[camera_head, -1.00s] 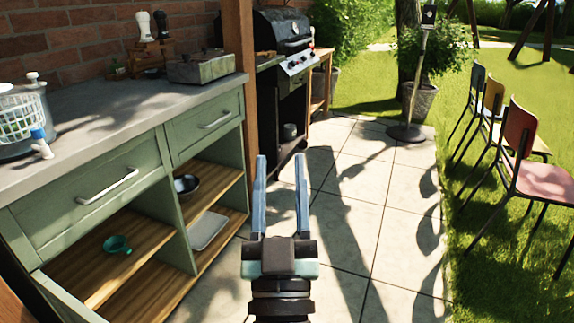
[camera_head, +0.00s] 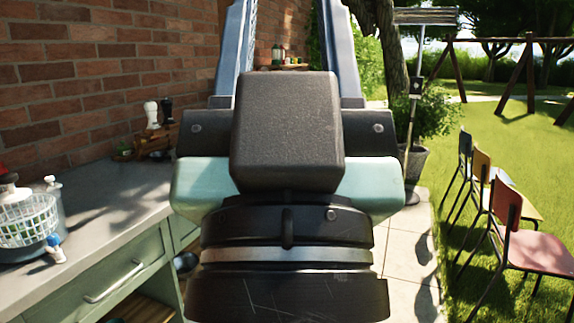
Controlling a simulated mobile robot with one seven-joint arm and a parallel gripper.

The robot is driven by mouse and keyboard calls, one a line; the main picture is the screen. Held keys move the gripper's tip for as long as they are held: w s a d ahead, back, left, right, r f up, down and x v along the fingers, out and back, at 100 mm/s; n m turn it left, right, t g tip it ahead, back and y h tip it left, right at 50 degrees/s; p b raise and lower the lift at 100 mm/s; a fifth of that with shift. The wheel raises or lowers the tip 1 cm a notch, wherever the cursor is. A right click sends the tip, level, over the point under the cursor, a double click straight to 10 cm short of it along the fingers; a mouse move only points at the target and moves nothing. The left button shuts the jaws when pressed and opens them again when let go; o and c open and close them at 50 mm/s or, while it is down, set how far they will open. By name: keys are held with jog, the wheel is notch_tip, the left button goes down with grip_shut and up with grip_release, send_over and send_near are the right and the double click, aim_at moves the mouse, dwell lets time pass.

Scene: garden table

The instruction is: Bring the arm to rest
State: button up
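My gripper (camera_head: 288,30) fills the middle of the view, close to the camera and pointing away and up. Its two blue-grey fingers stand apart with nothing seen between them, and their tips are cut off by the top edge. The black and mint gripper body hides the patio and the grill area behind it.
A green cabinet (camera_head: 125,285) with a grey counter (camera_head: 110,205) stands at left along a brick wall. On the counter are a white basket (camera_head: 28,222) and a blue-white tap (camera_head: 56,248). Chairs, including a red one (camera_head: 530,255), stand on the grass at right.

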notch_tip(320, 180, up, 18)
jog(key=p, duration=1.5)
jog(key=shift+p, duration=0.3)
jog(key=shift+o, duration=1.4)
jog(key=shift+f, duration=0.15)
jog(key=shift+c, duration=1)
jog(key=shift+a, duration=0.15)
